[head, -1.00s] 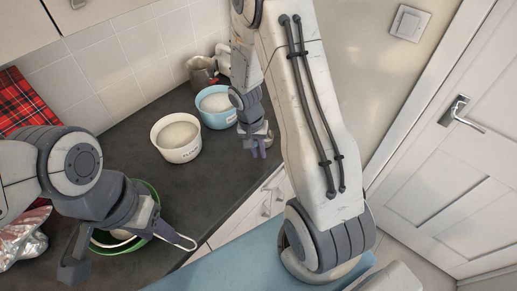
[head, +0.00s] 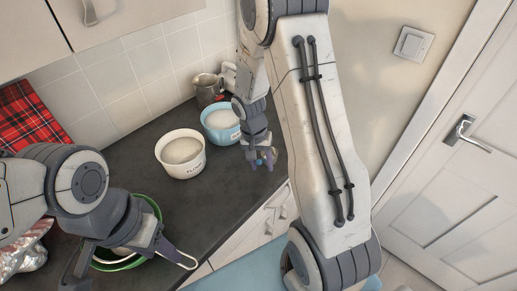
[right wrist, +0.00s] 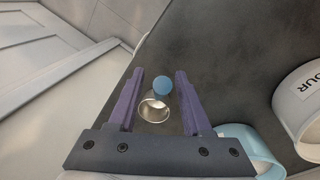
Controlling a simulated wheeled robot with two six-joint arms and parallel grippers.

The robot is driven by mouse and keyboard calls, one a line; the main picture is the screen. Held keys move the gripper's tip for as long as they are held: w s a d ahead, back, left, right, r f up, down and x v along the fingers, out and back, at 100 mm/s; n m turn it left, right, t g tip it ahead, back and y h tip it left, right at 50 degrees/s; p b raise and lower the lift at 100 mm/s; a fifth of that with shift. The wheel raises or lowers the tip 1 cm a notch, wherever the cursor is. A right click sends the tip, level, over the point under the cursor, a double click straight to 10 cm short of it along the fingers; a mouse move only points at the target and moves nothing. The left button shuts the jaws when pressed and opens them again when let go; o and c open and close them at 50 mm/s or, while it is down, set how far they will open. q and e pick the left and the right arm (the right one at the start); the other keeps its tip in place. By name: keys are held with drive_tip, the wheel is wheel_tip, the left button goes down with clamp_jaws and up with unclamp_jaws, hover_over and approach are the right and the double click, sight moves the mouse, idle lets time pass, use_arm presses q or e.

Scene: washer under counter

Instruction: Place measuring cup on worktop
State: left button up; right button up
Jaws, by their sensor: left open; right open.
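My right gripper (head: 263,158) is low at the worktop's front edge, right of the flour bowl. I cannot tell whether the cup touches a finger.
The dark worktop (head: 215,185) is clear in front of the white flour bowl (head: 188,170). A red tartan cloth (head: 28,118) and foil (head: 22,250) are at the left.

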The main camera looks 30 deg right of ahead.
wheel_tip(320, 180, up, 9)
drive_tip(key=a+b, duration=0.1)
drive_tip(key=s+a+r+n+t+y, duration=0.1)
drive_tip(key=s+a+r+n, duration=0.1)
drive_tip(key=s+a+n, duration=0.35)
drive_tip(key=s+a+r+n, duration=0.3)
drive_tip(key=a, duration=0.6)
drive_tip(key=s+a+n+y, duration=0.1)
drive_tip(key=s+a+n, duration=0.4)
drive_tip(key=s, duration=0.6)
drive_tip(key=shift+a+r+n, duration=0.35)
drive_tip(key=shift+r+n, duration=0.05)
drive_tip(key=shift+n, duration=0.55)
drive_tip(key=shift+f+b, duration=0.1)
drive_tip(key=shift+b, duration=0.2)
drive_tip(key=shift+f+b, duration=0.3)
